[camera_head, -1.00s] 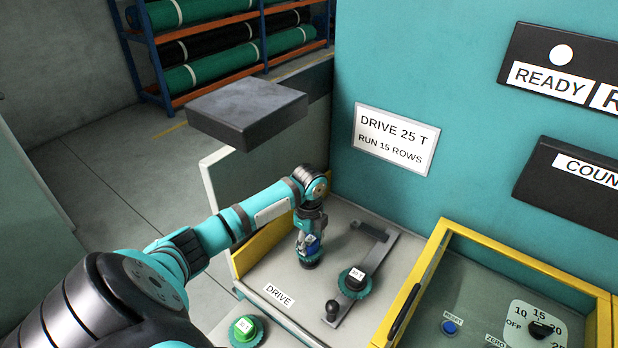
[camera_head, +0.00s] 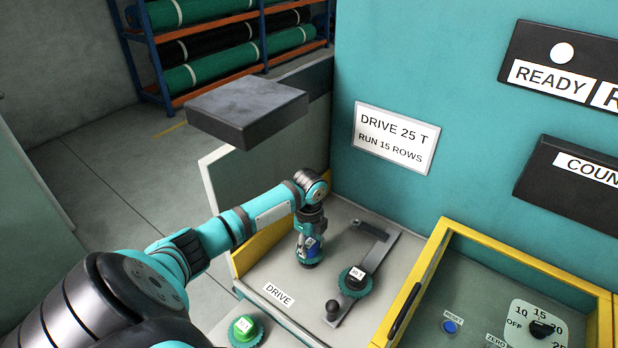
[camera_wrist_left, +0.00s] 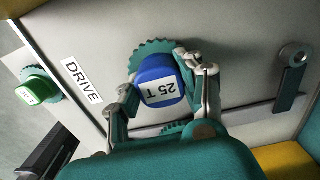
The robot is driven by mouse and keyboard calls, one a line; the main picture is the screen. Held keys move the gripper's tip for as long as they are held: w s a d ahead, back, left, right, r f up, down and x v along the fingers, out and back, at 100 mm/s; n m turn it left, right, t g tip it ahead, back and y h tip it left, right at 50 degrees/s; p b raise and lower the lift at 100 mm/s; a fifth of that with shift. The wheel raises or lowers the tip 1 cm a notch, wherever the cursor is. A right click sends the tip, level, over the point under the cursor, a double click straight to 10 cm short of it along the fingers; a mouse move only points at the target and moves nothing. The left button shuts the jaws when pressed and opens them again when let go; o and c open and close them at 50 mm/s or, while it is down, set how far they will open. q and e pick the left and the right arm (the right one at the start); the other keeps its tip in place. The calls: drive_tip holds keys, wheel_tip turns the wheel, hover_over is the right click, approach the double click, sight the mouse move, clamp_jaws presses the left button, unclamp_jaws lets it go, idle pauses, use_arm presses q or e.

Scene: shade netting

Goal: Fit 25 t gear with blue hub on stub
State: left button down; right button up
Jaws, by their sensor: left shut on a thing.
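My left gripper (camera_head: 309,252) is shut on the blue hub (camera_wrist_left: 160,82), marked 25 T, of a teal gear (camera_wrist_left: 152,52). In the wrist view, one finger is on each side of the hub. In the head view, this gear is low over the grey panel beside the DRIVE label; I cannot tell whether it touches the panel. The stub is not visible; the gear and gripper cover that spot. My right gripper is not in view.
A black-hubbed gear (camera_head: 354,281) sits on a grey swing arm (camera_head: 378,252) to the right. A green-hubbed gear (camera_head: 245,328) is at the front left; its hub shows in the wrist view (camera_wrist_left: 36,91). A yellow-framed control box (camera_head: 438,238) stands right of the panel.

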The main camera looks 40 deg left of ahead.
sight(309, 243)
use_arm(q)
drive_tip(key=shift+f, duration=0.35)
drive_tip(key=c, duration=0.7)
unclamp_jaws()
drive_tip(key=shift+c, duration=0.2)
wheel_tip(309, 243, up, 12)
